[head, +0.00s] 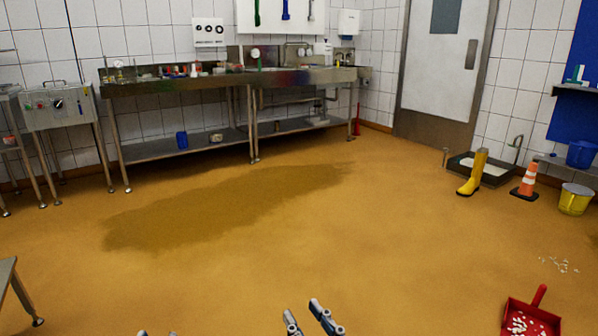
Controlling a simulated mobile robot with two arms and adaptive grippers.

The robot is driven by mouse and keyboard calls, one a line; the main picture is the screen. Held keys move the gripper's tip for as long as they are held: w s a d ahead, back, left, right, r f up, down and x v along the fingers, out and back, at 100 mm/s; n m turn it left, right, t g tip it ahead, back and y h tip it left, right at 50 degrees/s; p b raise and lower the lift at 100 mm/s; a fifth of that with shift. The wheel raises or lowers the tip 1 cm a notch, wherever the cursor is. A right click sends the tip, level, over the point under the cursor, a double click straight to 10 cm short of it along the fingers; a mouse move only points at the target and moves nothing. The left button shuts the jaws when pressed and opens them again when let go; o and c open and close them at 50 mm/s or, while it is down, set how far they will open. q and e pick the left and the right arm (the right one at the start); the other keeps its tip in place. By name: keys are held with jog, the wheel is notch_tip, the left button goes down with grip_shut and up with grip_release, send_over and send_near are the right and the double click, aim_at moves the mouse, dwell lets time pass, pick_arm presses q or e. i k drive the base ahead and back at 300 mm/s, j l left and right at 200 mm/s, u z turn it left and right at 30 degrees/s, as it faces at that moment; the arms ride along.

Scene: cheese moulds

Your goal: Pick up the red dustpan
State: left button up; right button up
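The red dustpan (540,311) lies on the floor at the bottom right, its short handle pointing up and away. White bits lie in its pan, and its near edge is cut off by the frame. My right gripper (305,312) is at the bottom middle, well left of the dustpan. Its two fingers are apart with nothing between them.
White crumbs (558,265) lie on the floor beyond the dustpan. An orange cone (527,180), yellow bucket (575,199) and yellow boot (473,173) stand at the right. A dark wet-looking patch (220,213) covers mid-floor. A table corner (8,272) juts in at lower left.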

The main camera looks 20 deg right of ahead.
aim_at(520, 319)
jog(key=i+l+z, duration=0.2)
jog(key=i+z, duration=1.1)
jog(key=i+j+z, duration=0.3)
jog(key=z, duration=0.15)
jog(key=i, duration=0.1)
